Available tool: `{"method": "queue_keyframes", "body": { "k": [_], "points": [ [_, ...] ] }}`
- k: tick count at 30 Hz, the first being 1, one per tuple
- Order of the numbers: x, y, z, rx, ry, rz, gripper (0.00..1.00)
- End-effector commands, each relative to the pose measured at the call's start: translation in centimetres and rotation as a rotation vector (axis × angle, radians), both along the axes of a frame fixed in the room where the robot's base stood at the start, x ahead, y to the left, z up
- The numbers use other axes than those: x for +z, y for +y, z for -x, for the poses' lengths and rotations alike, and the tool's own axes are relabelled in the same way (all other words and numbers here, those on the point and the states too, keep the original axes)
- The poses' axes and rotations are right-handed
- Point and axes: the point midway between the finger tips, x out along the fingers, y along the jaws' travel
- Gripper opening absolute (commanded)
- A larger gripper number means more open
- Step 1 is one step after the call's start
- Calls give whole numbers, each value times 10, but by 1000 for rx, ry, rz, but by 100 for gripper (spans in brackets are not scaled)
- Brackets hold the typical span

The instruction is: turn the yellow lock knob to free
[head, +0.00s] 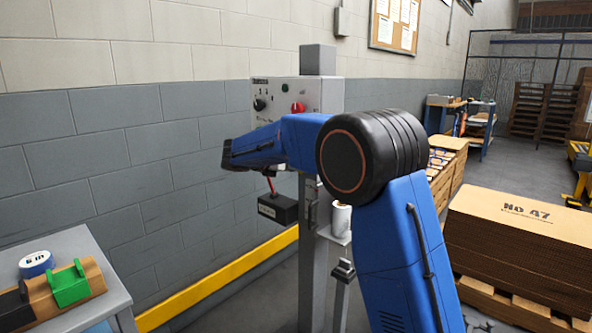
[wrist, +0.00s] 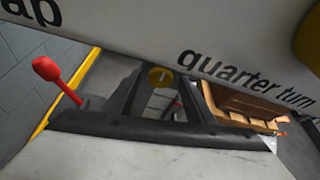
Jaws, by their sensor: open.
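A yellow rounded part (wrist: 310,42) shows at the right edge of the wrist view, beside the words "quarter turn" on a pale panel (wrist: 130,38). It may be the lock knob; it is cut off, so its setting cannot be read. A smaller yellow disc (wrist: 160,77) shows just below the panel's edge, between two dark prongs. My gripper (wrist: 158,97) appears to be these prongs, apart and with nothing clearly held. In the head view my blue arm reaches left in front of the control box (head: 325,95); the gripper's fingertips and any yellow knob are hidden there.
A red-tipped lever (wrist: 46,70) stands left in the wrist view. A black box (head: 278,208) hangs below my arm beside a grey post (head: 313,262). A bench (head: 75,245) with a green part (head: 70,285) stands at left. Cardboard stacks (head: 530,215) stand at right.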

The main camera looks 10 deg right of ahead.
Motion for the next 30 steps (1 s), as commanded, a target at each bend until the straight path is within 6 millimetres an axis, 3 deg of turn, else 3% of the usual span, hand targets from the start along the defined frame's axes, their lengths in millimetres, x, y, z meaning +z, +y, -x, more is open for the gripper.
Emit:
{"method": "queue_keyframes", "body": {
  "k": [10, 15, 30],
  "points": [
    [-1, -3, -2, 0, 0, 0, 49],
    [-1, -3, -2, 0, 0, 0, 9],
    [-1, -4, -1, 1, -86, -61, 8]
  ]
}}
